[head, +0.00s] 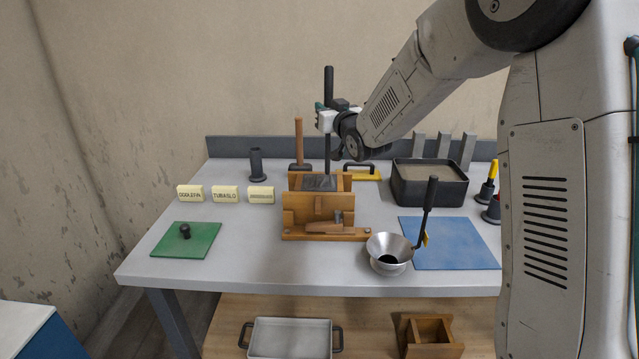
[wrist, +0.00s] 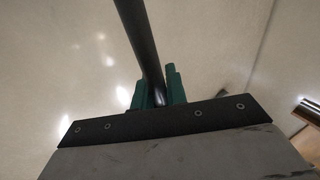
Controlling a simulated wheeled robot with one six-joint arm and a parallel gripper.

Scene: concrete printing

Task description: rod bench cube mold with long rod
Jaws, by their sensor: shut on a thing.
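My gripper (head: 326,120) is above the back middle of the bench, shut on a long dark rod (head: 328,85). The rod stands about upright, and its lower part runs down to the wooden cube mold (head: 318,207). The mold holds grey material; whether the rod's tip is in it or just above or behind it, I cannot tell. In the wrist view the rod (wrist: 138,35) passes between the green fingertips of my gripper (wrist: 158,88); its lower end is hidden there.
Behind the mold stands a mallet (head: 298,140). A dark cylinder (head: 256,166) and small labels are left of it. The green mat (head: 170,243) lies front left, blue mat (head: 460,250) right.

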